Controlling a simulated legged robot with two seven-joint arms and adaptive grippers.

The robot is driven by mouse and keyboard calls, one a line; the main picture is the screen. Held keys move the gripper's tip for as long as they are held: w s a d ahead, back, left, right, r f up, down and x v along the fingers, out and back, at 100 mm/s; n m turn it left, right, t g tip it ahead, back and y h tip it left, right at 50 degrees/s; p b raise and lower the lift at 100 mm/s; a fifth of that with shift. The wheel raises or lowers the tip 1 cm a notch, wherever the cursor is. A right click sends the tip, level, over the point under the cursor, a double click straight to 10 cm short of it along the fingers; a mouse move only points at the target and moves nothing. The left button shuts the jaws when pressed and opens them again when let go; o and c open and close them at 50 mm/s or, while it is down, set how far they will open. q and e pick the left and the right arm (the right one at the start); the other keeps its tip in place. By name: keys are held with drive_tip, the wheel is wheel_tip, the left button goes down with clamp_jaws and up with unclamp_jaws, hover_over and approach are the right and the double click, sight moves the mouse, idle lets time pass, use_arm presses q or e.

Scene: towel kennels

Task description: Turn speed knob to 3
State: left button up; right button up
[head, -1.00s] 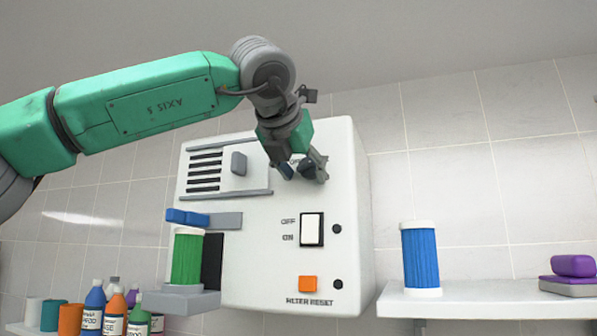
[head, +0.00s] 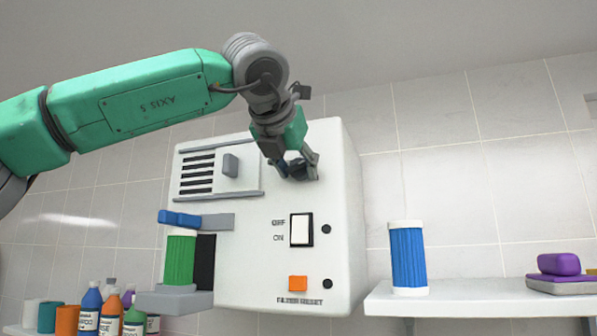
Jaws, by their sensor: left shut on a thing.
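The white wall box (head: 235,275) fills the middle of the head view. My left gripper (head: 298,172) is at the box's upper right front and is shut on a dark knob (head: 299,168). The fingers hide most of the knob and the markings around it, so its setting cannot be read. Below it are the white OFF/ON rocker switch (head: 301,229) and the orange filter reset button (head: 298,283). My right gripper is not in view.
A green filter (head: 181,259) stands on a grey ledge at the box's lower left. Several bottles (head: 110,310) stand at lower left.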

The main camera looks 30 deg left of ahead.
use_arm(q)
drive_tip(key=shift+r, duration=0.15)
idle(0.5)
drive_tip(key=o, duration=1.1)
drive_tip(key=shift+s, duration=0.15)
drive_tip(key=shift+o, duration=0.2)
drive_tip(key=shift+s, duration=0.1)
drive_tip(key=v, duration=1.2)
drive_tip(key=shift+a, duration=0.1)
